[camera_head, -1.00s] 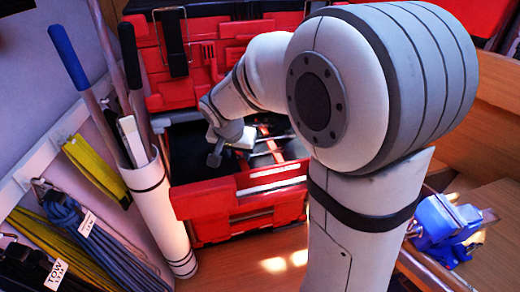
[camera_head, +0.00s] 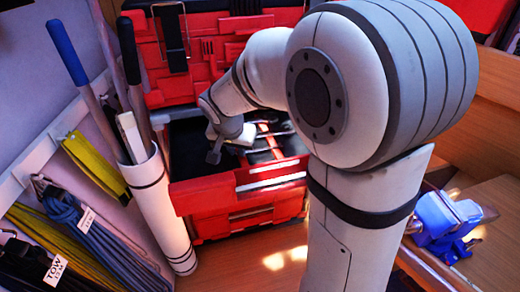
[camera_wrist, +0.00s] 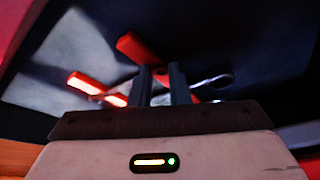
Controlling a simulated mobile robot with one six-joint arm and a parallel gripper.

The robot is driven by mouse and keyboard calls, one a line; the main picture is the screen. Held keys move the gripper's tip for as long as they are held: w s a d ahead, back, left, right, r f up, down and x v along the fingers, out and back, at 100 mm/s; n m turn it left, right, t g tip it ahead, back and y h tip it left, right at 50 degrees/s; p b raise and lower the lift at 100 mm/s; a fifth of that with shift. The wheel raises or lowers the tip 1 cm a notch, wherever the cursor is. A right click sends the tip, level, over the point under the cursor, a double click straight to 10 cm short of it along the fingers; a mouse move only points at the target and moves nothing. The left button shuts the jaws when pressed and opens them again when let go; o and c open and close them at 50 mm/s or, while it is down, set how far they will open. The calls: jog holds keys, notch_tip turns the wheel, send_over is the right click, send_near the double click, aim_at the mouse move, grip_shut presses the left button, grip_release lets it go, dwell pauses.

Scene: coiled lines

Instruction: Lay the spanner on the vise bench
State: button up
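The vise bench (camera_head: 490,195) is a wooden surface at the right, carrying a blue vise (camera_head: 440,215).
Red-handled tools (camera_wrist: 88,84) lie close around the fingers. A white tube (camera_head: 163,220) with long-handled tools stands left of the toolbox. Coiled lines (camera_head: 90,235) hang on the left wall. Wooden floor (camera_head: 270,262) shows in front of the toolbox.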

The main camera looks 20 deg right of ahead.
grip_shut()
jog(key=shift+r+p, duration=0.15)
jog(key=shift+p, duration=0.15)
jog(key=shift+w+r, duration=0.1)
jog(key=shift+r, duration=0.25)
notch_tip(320, 180, up, 9)
jog(key=b, duration=0.2)
jog(key=shift+s+r, duration=0.1)
jog(key=shift+s, duration=0.1)
